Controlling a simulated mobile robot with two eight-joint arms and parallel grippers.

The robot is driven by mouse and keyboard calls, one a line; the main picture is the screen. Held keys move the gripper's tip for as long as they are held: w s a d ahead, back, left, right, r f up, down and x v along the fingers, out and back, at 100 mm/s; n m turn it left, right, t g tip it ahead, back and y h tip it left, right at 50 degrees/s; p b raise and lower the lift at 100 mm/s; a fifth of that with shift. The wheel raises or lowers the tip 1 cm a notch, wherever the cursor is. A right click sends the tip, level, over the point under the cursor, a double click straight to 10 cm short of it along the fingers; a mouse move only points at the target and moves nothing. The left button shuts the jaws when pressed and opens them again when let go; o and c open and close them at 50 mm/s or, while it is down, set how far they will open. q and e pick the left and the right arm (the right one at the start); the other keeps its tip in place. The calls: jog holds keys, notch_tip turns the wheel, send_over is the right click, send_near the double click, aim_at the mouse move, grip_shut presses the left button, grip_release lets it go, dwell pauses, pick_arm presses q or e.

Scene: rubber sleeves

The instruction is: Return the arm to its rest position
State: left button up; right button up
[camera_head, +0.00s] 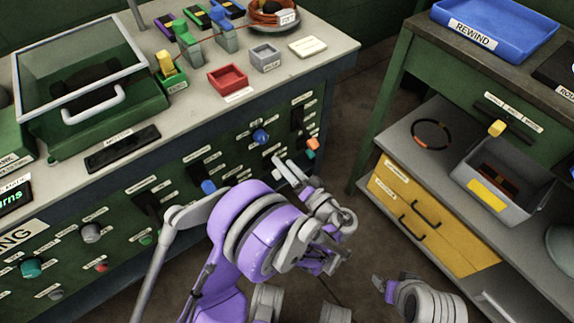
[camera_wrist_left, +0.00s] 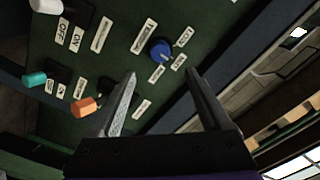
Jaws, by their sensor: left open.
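My left arm is purple and grey and reaches across the lower middle of the head view. Its gripper (camera_head: 288,168) is in front of the bench's green front panel. In the left wrist view the two fingers of the left gripper (camera_wrist_left: 160,76) are apart with nothing between them. A blue knob (camera_wrist_left: 158,50) on the panel shows beyond the fingertips, apart from them; it is also in the head view (camera_head: 261,136). A grey end of what looks like my right arm, with its gripper (camera_head: 382,284), shows at the lower right; its jaws are unclear.
The bench panel carries an orange knob (camera_head: 313,143), a teal knob (camera_head: 31,267) and other controls. A glass-lidded box (camera_head: 95,62) and small trays stand on top. At right, a shelf unit holds a blue tray (camera_head: 500,24), a grey bin (camera_head: 512,193) and yellow drawers (camera_head: 440,222). Floor shows between.

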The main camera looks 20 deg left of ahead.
dwell(0.6)
pick_arm(q)
jog(key=s+a+m+g+h, duration=0.1)
jog(key=s+a+g+h, duration=0.4)
jog(key=s+a, duration=0.35)
jog(key=s+d+g+h, duration=0.2)
jog(key=s+d+h, duration=0.2)
jog(key=s+h, duration=0.8)
notch_tip(320, 180, up, 25)
jog(key=s+t+y+p, duration=0.1)
jog(key=s+y+p, duration=0.1)
jog(key=p, duration=1.9)
jog(key=shift+s+d+t+y, duration=0.15)
jog(key=shift+s+t+y, duration=0.05)
jog(key=shift+t+y, duration=0.1)
pick_arm(e)
notch_tip(320, 180, up, 24)
jog(key=w+t, duration=0.1)
jog(key=shift+w+r, duration=0.15)
jog(key=shift+r, duration=0.1)
